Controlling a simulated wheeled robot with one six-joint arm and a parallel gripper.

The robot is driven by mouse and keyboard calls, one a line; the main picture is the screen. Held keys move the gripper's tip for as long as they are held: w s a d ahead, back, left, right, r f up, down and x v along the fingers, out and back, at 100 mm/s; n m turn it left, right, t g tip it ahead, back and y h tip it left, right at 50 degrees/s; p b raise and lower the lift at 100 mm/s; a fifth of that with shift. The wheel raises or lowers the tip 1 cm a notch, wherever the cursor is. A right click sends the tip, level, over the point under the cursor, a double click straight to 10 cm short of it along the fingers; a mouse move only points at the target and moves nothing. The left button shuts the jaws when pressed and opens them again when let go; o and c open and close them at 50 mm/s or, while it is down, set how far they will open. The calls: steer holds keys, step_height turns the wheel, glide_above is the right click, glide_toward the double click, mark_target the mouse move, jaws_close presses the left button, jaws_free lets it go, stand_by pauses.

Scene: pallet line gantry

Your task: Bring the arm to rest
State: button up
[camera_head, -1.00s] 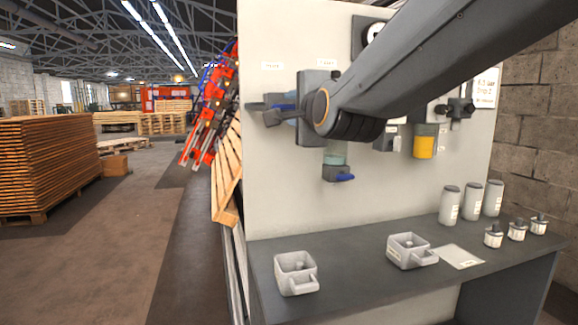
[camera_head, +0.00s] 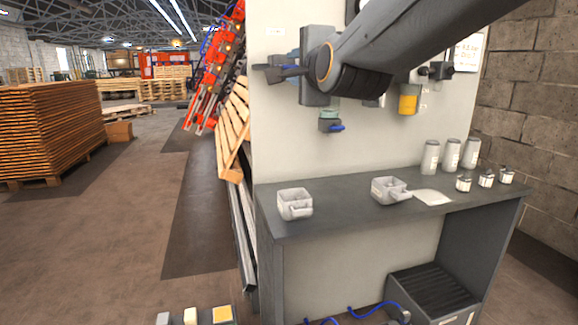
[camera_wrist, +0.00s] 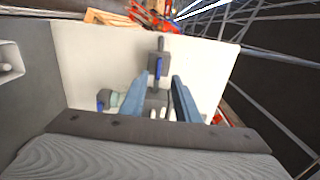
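My arm (camera_head: 420,45) reaches from the upper right across the front of a pale upright panel (camera_head: 300,150). Its wrist is in front of the panel's upper left part, by a grey plate. In the wrist view my gripper (camera_wrist: 158,84) shows two blue-grey fingers standing apart, pointing at the panel. A grey fitting with a blue lever (camera_wrist: 158,66) shows beyond the gap between them. I see nothing clearly held. In the head view the fingers are hard to tell from the dark fittings behind the wrist.
A dark bench (camera_head: 330,215) below the arm carries two grey trays (camera_head: 294,209), (camera_head: 383,192), grey canisters (camera_head: 430,158) and small bottles (camera_head: 464,183). A yellow container (camera_head: 408,102) hangs on the panel. A dark crate (camera_head: 432,290) sits underneath. Open floor (camera_head: 120,220) lies left.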

steer(key=s+d+f+n+g+h+p, duration=0.1)
steer(key=s+d+f+n+g+p, duration=0.15)
steer(key=f, duration=0.55)
steer(key=s+d+f+n+g+h+p, duration=0.1)
steer(key=s+d+f+n+g, duration=0.25)
steer(key=f, duration=0.45)
steer(key=s+d+f+n+g+h+p, duration=0.2)
steer(key=s+d+f+g, duration=0.15)
steer(key=f, duration=0.45)
steer(key=s+d+f+n+g+p, duration=0.1)
steer(key=s+d+f+n+g, duration=0.2)
steer(key=s, duration=0.6)
steer(key=s+d+f+n+g+h+p, duration=0.1)
steer(key=s+d+f+g, duration=0.4)
steer(key=s, duration=0.5)
step_height(320, 180, down, 2)
steer(key=n+p, duration=0.1)
steer(key=n, duration=0.1)
steer(key=shift+s+d+n+p, duration=0.3)
steer(key=shift+d+n, duration=0.05)
steer(key=shift+n, duration=0.05)
steer(key=shift+o, duration=0.3)
steer(key=shift+w, duration=0.1)
